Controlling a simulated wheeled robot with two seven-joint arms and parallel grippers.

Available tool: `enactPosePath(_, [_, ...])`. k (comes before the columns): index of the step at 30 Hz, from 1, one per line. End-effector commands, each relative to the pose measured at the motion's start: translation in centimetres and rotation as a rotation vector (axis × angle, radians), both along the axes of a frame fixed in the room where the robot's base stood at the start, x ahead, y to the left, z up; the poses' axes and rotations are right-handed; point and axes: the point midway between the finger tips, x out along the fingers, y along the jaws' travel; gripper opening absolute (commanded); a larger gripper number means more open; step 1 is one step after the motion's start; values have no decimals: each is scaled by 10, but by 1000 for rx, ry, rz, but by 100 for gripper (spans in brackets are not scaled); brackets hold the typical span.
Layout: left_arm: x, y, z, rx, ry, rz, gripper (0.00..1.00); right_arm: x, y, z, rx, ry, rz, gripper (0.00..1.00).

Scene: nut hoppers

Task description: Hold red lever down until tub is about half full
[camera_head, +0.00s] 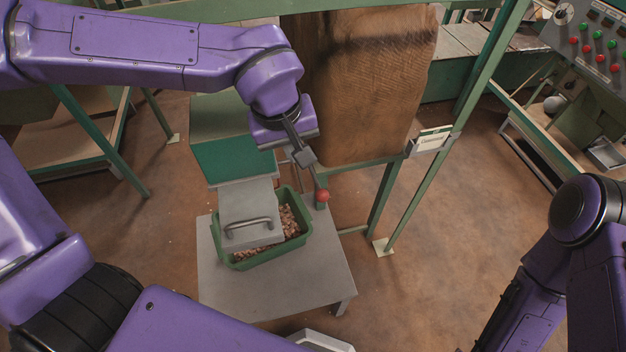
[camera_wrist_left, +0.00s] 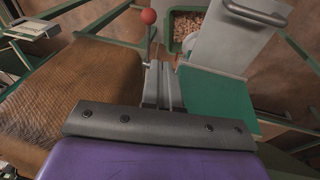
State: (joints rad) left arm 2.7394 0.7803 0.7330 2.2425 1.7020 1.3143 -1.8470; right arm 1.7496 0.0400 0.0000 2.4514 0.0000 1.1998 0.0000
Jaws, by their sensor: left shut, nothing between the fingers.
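The red lever (camera_head: 323,196) ends in a red ball knob beside the right side of the green tub (camera_head: 307,232). The knob also shows at the top of the left wrist view (camera_wrist_left: 148,16). My left gripper (camera_head: 304,157) is shut and empty, just above and left of the knob in the head view. In the wrist view its fingers (camera_wrist_left: 160,70) are close to the lever's stem; I cannot tell whether they touch. The tub holds brown nuts (camera_head: 290,222); the chute hides part of it, so its fill level is unclear. My right gripper is out of view.
A grey chute with a handle (camera_head: 248,226) covers the tub's left part, below a green panel (camera_head: 234,160). The tub stands on a grey low table (camera_head: 335,278). Floor is clear at right.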

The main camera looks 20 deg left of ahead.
Motion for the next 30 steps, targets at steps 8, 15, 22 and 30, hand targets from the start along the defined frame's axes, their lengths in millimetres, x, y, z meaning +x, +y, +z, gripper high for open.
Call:
enactPosePath(8, [13, -2, -49, 4, 11, -2, 0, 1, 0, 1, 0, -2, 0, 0])
enactPosePath(15, [24, -6, -100, 4, 10, -5, 0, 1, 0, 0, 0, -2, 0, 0])
enactPosePath(22, [25, -25, -126, 4, 5, -6, 0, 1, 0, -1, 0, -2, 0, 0])
enactPosePath(30, [25, -28, -130, 2, 5, -2, 0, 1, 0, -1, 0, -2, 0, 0])
